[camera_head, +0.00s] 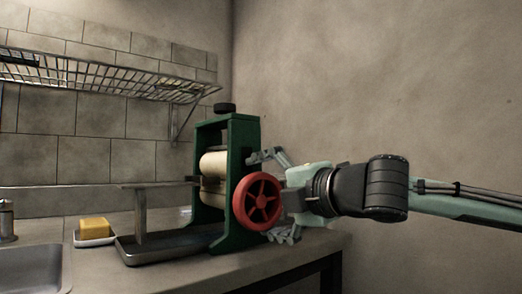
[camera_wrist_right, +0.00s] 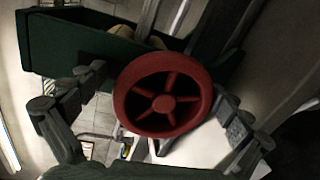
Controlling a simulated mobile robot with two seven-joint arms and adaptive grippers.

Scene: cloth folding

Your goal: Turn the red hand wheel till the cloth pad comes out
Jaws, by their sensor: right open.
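The red hand wheel (camera_head: 257,201) is on the right side of a green wringer frame (camera_head: 243,141) with cream rollers (camera_head: 213,164). My right gripper (camera_head: 271,197) is open at the wheel, one finger above it and one below. In the right wrist view the wheel (camera_wrist_right: 163,95) lies between the spread fingers of the gripper (camera_wrist_right: 160,98); I cannot tell whether they touch the rim. I cannot make out the cloth pad in either view. My left gripper is not in view.
A grey shelf plate (camera_head: 155,185) stands left of the rollers above a metal tray (camera_head: 128,251). A yellow sponge (camera_head: 95,226) on a white dish and a sink (camera_head: 30,268) are further left. A wire rack (camera_head: 100,75) hangs on the wall.

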